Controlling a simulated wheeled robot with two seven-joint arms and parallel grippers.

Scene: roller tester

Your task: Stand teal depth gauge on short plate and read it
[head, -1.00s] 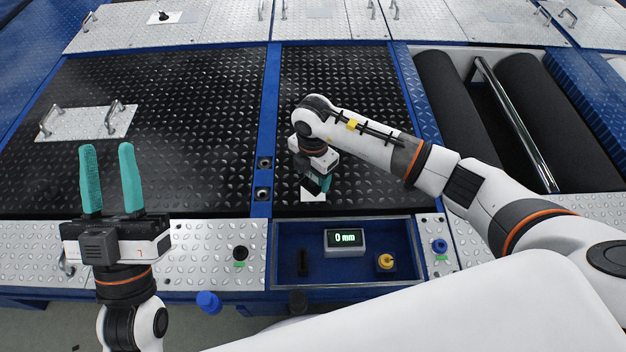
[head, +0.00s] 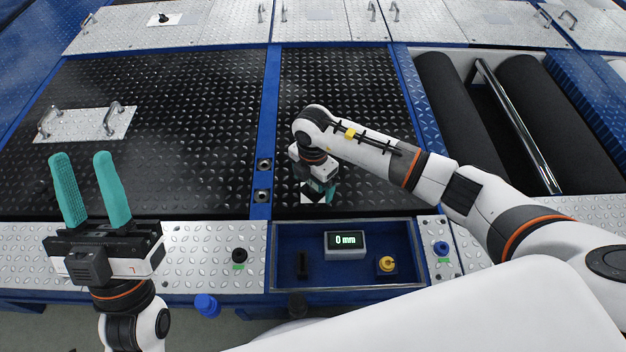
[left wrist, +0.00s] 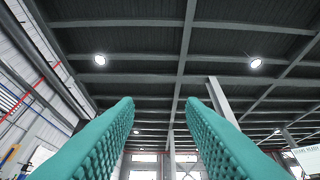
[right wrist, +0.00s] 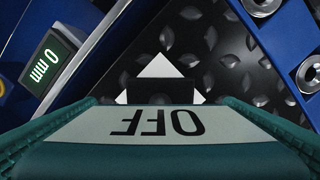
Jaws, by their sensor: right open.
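A teal body with a pale "OFF" panel (right wrist: 155,124), apparently the teal depth gauge, fills the near part of the right wrist view. A black part of it (right wrist: 160,90) extends over a white square (right wrist: 160,68) on the short black plate (head: 345,90). My right gripper (head: 319,190) is low over the plate's front end, its jaws open on either side of the teal body. Whether the gauge's foot touches the plate is hidden. My left gripper (head: 93,195) is open and empty, fingers pointing up, at the front left.
A blue tray (head: 400,235) in front of the short plate holds a display reading "0 mm" (head: 345,242), a yellow knob-like part (head: 387,264) and a black part (head: 303,263). Black rollers (head: 455,115) lie right. A long black plate (head: 190,100) with a handled panel (head: 75,125) lies left.

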